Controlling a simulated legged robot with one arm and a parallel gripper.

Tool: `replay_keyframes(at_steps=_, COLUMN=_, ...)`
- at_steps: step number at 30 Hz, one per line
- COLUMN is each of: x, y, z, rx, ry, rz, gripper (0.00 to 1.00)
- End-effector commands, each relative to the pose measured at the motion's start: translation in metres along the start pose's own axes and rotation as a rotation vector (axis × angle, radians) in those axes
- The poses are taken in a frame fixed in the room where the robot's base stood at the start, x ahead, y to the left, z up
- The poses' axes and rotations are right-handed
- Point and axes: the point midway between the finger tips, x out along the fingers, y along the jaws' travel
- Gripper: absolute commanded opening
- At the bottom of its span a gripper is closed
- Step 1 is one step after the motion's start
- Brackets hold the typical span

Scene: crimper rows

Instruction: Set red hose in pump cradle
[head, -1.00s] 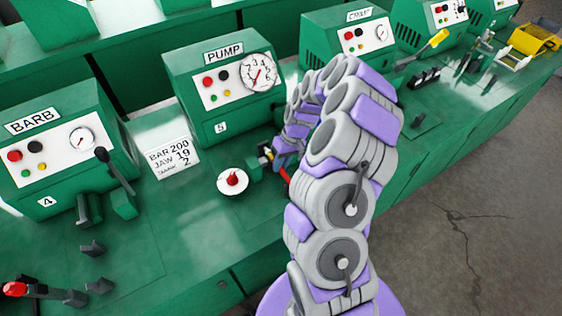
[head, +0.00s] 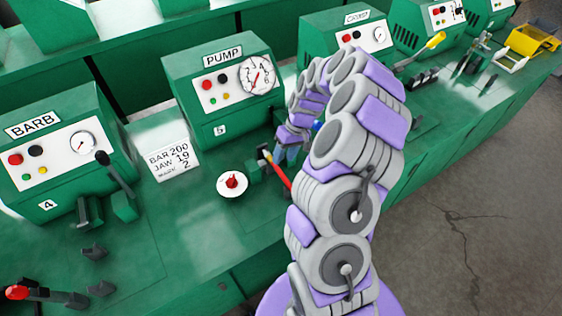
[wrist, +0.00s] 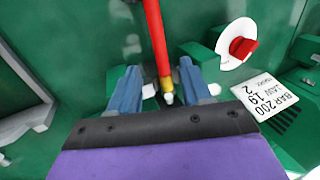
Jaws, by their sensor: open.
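The red hose (head: 279,174) with a brass end lies at a slant by the green pump cradle (head: 256,168), below the PUMP machine (head: 225,90). I cannot tell how fully it sits in the cradle. In the wrist view the hose (wrist: 156,35) runs down the picture to its brass end, which shows between the blue fingers. My gripper (wrist: 160,75) is open, its fingers apart on either side of the hose end, without a visible grip.
A white disc with a red knob (head: 232,182) lies left of the cradle. A white sign (head: 172,158) reading BAR 200, JAW 19 stands behind it. The BARB machine (head: 60,150) and its lever are at left. Bench top is clear in front of the disc.

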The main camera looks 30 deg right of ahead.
Motion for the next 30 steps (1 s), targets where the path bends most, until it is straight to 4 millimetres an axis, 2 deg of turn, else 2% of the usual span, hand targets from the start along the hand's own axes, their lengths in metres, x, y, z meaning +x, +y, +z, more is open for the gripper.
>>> replay_keyframes(at_steps=1, x=-0.015, y=0.000, z=-0.001, rx=0.001, ry=0.004, rz=0.002, gripper=0.48)
replay_keyframes(at_steps=6, x=-0.052, y=0.001, z=-0.002, rx=0.003, ry=0.004, rz=0.003, gripper=0.48)
replay_keyframes(at_steps=15, x=-0.107, y=0.001, z=-0.002, rx=0.001, ry=0.002, rz=0.003, gripper=0.48)
replay_keyframes(at_steps=21, x=-0.121, y=0.001, z=-0.002, rx=0.001, ry=0.000, rz=0.001, gripper=0.48)
replay_keyframes(at_steps=30, x=-0.123, y=0.001, z=-0.001, rx=0.001, ry=-0.001, rz=0.000, gripper=0.48)
